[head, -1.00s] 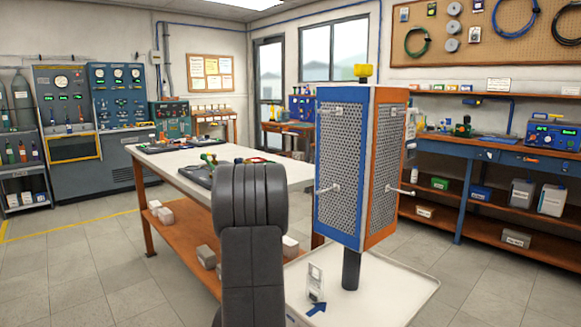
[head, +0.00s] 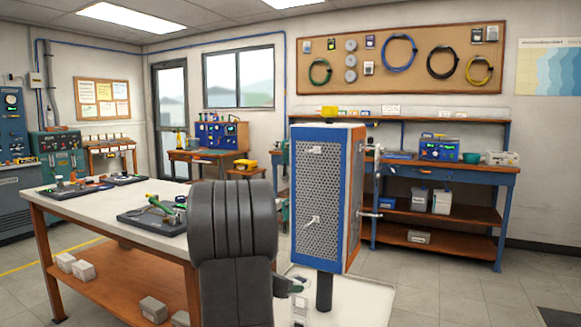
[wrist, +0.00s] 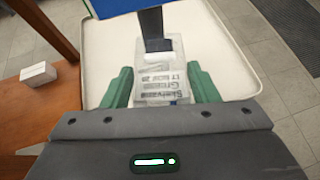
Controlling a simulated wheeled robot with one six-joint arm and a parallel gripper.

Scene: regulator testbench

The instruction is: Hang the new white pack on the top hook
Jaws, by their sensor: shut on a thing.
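The white pack (wrist: 163,82) is a clear-and-white packet with dark print, between the green fingers of my gripper (wrist: 161,88) in the wrist view. My gripper is shut on it. The display stand has a blue-framed perforated panel (head: 318,185). The panel carries an upper hook (head: 315,149) and a lower hook (head: 312,221); both look empty. The pack is well below both hooks, in front of the post (head: 324,290).
The stand's white base tray (head: 350,300) lies under the pack. More hooks (head: 370,213) stick out from the orange side. A workbench (head: 85,210) with tools and boxes is at left. A blue-legged bench (head: 440,180) stands behind. Floor at right is clear.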

